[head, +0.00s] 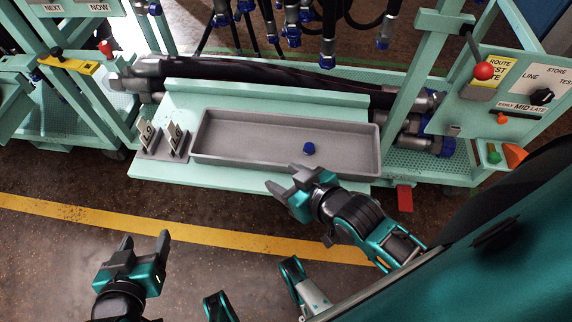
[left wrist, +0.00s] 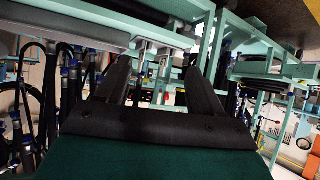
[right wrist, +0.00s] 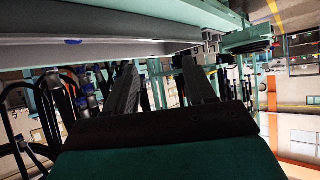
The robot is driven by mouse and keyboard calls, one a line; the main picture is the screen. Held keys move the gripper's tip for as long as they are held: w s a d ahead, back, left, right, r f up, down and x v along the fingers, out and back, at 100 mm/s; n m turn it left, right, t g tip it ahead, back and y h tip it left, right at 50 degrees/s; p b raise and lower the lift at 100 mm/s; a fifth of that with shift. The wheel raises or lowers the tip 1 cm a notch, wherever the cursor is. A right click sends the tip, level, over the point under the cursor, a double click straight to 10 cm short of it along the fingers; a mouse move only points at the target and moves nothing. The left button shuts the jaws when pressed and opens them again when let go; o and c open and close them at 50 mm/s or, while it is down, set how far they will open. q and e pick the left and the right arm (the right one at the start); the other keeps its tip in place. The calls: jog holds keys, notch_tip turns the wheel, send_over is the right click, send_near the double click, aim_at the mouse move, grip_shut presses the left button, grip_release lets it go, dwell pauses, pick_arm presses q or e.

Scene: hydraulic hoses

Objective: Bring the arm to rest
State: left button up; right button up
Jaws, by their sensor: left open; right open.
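My left gripper (head: 146,247) is open and empty over the floor, in front of the mint-green cart and apart from it. Its two fingers also show spread in the left wrist view (left wrist: 160,85). My right gripper (head: 285,186) is open and empty near the front edge of the grey tray (head: 225,154); I cannot tell whether it touches the cart. Its spread fingers also show in the right wrist view (right wrist: 160,85). A blue cap (head: 309,148) lies in the tray, just beyond the right gripper, and shows in the right wrist view (right wrist: 73,42).
Small cards stand in holders (head: 174,138) left of the tray. Dark hoses (head: 270,73) lie behind it, and others with blue ends hang above. A control panel with a red-knobbed lever (head: 484,71) is at the right. Open floor with a yellow line (head: 215,236) lies in front.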

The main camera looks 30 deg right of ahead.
pick_arm(q)
notch_tip(320, 180, up, 8)
jog(key=s+a+y+p, duration=0.1)
jog(key=a+p, duration=0.2)
jog(key=p, duration=0.8)
jog(key=shift+s+f+p, duration=0.25)
jog(key=shift+s+p, duration=0.1)
jog(key=shift+p, duration=0.05)
pick_arm(e)
notch_tip(320, 180, up, 7)
jog(key=s+d+h, duration=0.1)
jog(key=s+d, duration=0.1)
jog(key=shift+d, duration=0.4)
jog(key=shift+r, duration=0.1)
